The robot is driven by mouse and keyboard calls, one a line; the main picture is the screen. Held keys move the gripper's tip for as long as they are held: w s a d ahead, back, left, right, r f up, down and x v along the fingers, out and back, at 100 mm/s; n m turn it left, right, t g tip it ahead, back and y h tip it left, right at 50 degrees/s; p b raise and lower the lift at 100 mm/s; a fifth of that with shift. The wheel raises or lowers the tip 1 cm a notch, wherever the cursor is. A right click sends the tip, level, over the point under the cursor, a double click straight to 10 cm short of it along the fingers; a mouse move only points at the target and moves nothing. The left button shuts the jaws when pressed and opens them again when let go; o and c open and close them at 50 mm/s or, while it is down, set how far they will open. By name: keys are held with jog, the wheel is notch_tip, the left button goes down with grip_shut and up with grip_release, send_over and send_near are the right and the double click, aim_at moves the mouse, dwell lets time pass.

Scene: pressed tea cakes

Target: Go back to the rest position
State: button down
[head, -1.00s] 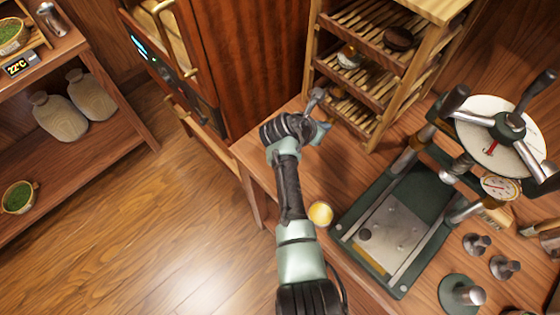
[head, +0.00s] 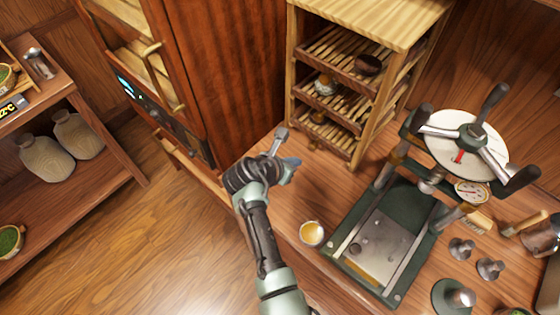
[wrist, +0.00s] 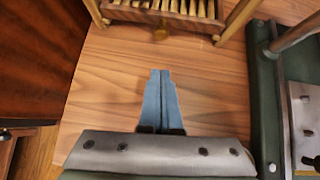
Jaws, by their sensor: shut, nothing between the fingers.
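My gripper (head: 284,160) is above the left part of the wooden worktop, between the wooden cabinet and the press. In the wrist view its two blue-grey fingers (wrist: 163,98) lie side by side, shut, with nothing between them. Bare wood of the worktop shows beneath and around them.
A slatted rack (head: 345,105) holding a dark cake (head: 368,64) stands behind my gripper. A green press (head: 340,255) with a round wheel is to the right. A small cup of yellow liquid (head: 312,233) stands near the front edge. A wooden cabinet (head: 235,70) is at the left.

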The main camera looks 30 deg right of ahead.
jog(key=v, duration=0.6)
jog(key=shift+a, duration=0.2)
jog(key=shift+w, duration=0.1)
jog(key=w+a+r+m+t+y, duration=0.1)
jog(key=w+a+r+m+t, duration=0.15)
jog(key=w+r, duration=0.4)
jog(key=w+a+r+m+t, duration=0.2)
jog(key=w+r+m+t, duration=0.15)
jog(key=r, duration=0.65)
jog(key=a+r+m+t+y, duration=0.1)
jog(key=a+r+m+t, duration=0.2)
jog(key=r, duration=0.6)
jog(key=a+r+m+t+y, duration=0.1)
jog(key=a+r+m+t, duration=0.2)
jog(key=r, duration=0.6)
jog(key=s+a+r+m+t+y, duration=0.1)
jog(key=s+a+r+m+t, duration=0.2)
jog(key=r, duration=0.6)
jog(key=s+a+r+m+t+y, duration=0.2)
jog(key=s+r+m+t, duration=0.2)
jog(key=s+r, duration=0.4)
jog(key=s+a+r+m+t+y, duration=0.2)
jog(key=s+r, duration=0.4)
jog(key=r, duration=0.5)
jog(key=a+m+t, duration=0.1)
jog(key=t, duration=0.1)
jog(key=shift+s+a+r+m+t, duration=0.2)
jog(key=shift+a+r+m+t, duration=0.1)
jog(key=shift+a+r, duration=0.1)
